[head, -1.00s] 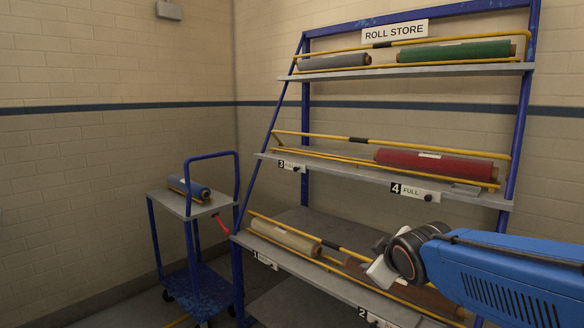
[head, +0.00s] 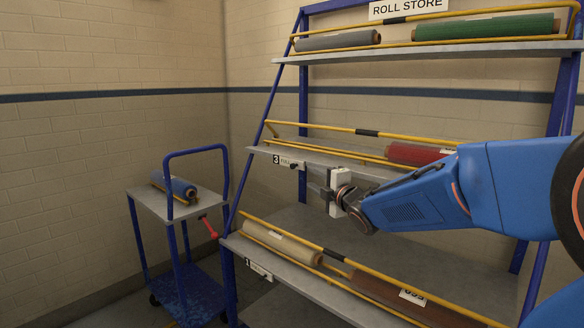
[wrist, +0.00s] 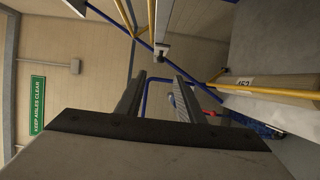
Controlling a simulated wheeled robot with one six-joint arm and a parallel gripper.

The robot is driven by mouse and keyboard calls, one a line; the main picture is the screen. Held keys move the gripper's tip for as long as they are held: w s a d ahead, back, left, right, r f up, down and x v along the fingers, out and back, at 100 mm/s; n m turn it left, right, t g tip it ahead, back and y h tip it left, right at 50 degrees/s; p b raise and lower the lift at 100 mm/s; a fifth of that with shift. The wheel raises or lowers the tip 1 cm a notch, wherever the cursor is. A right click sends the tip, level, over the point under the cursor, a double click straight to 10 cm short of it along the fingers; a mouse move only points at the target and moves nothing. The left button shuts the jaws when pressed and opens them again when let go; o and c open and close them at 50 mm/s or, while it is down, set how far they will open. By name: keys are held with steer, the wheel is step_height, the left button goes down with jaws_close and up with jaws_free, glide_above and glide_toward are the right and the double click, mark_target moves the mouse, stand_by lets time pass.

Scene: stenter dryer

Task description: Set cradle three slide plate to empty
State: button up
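The cradle three slide plate (head: 287,162) is a small white plate on the front edge of the middle shelf, at its left end. It is marked 3, and the visible word reads FULL. A dark knob (head: 294,167) is on its right part. No roll shows in the left half of that shelf, above the plate. My gripper (head: 318,189) is just right of and below the plate, apart from it. In the wrist view its two fingers (wrist: 158,76) are spread with nothing between them. A small pale piece with a dark end (wrist: 162,48) shows beyond the fingertips there.
A red roll (head: 415,154) lies at the right of the middle shelf, partly behind my arm. Below are a beige roll (head: 282,243) and a brown roll (head: 395,295) with yellow rails. A trolley (head: 143,204) with a blue roll (head: 174,186) stands left.

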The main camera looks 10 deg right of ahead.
mark_target(292, 166)
steer(key=x, duration=1.5)
steer(key=shift+w, duration=0.2)
steer(key=shift+w, duration=0.1)
jaws_close()
